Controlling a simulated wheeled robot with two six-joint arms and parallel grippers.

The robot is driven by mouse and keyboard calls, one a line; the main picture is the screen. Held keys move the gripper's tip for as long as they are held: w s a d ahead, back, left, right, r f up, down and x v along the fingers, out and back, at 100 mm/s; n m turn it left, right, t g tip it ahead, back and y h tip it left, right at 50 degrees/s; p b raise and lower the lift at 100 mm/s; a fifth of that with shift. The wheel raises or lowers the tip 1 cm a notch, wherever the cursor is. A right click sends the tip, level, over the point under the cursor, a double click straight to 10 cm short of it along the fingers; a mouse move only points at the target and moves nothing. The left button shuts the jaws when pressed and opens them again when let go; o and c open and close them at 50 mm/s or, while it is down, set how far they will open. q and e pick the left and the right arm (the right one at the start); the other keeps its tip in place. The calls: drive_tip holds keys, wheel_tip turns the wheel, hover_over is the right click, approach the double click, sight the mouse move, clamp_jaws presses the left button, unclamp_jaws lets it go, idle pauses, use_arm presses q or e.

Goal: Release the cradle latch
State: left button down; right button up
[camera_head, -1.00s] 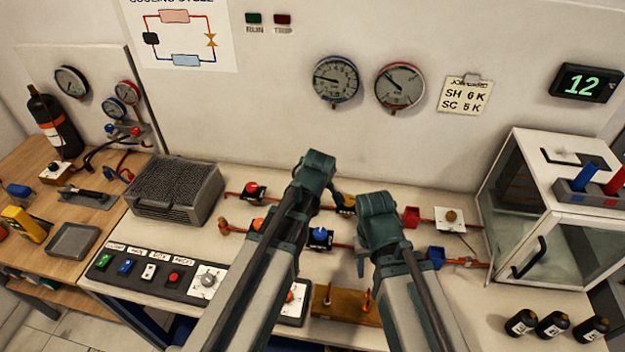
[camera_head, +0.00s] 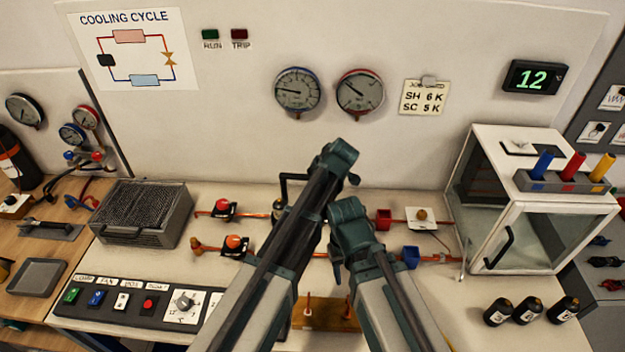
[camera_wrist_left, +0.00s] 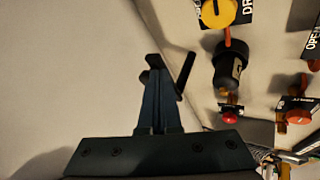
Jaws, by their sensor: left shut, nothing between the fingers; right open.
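A dark cylinder (camera_wrist_left: 228,65) lies in the pipe line between a red knob and a yellow knob in the left wrist view. In the head view only part of it (camera_head: 278,210) shows beside my left arm. A black bent bar (camera_head: 285,185) rises behind it, and a slim black rod (camera_wrist_left: 185,72) stands beside it in the wrist view. I cannot tell which part is the cradle latch. My left gripper (camera_wrist_left: 150,68) is shut and empty, its tips just left of the rod, with a gap seen between. My right gripper (camera_head: 338,265) is open and empty above the bench, right of the left arm.
Red (camera_head: 222,205) and orange (camera_head: 235,242) valve knobs sit left of my arms. A switch panel (camera_head: 130,303) lies at the front left. A glass cabinet (camera_head: 530,240) and several black bottles (camera_head: 528,310) stand at the right. Wall gauges (camera_head: 297,90) hang behind.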

use_arm(q)
drive_tip(key=shift+w+d, duration=0.25)
drive_tip(key=shift+w, duration=0.4)
drive_tip(key=shift+w+r, duration=0.1)
drive_tip(key=shift+w, duration=0.05)
